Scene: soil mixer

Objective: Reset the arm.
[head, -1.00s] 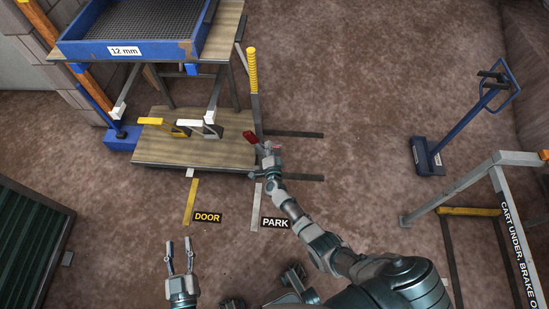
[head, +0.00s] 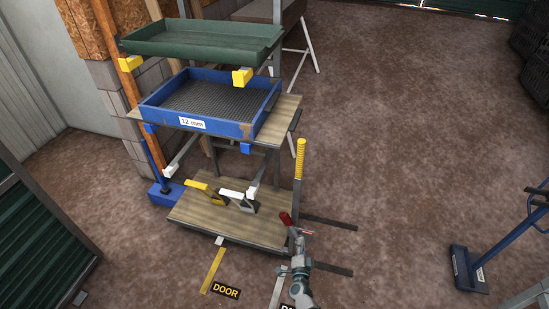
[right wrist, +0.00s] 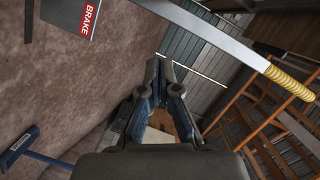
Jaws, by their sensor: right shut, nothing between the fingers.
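A red BRAKE label (right wrist: 88,18) shows at the upper left. My left gripper is outside the head view.
The cart holds a blue 12 mm sieve tray (head: 152,122) with a green tray (head: 165,48) above it. Yellow (head: 197,186) and white (head: 232,195) handles sit on the lower deck (head: 200,215). A blue stand (head: 490,260) is at the right. Brown floor between is clear.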

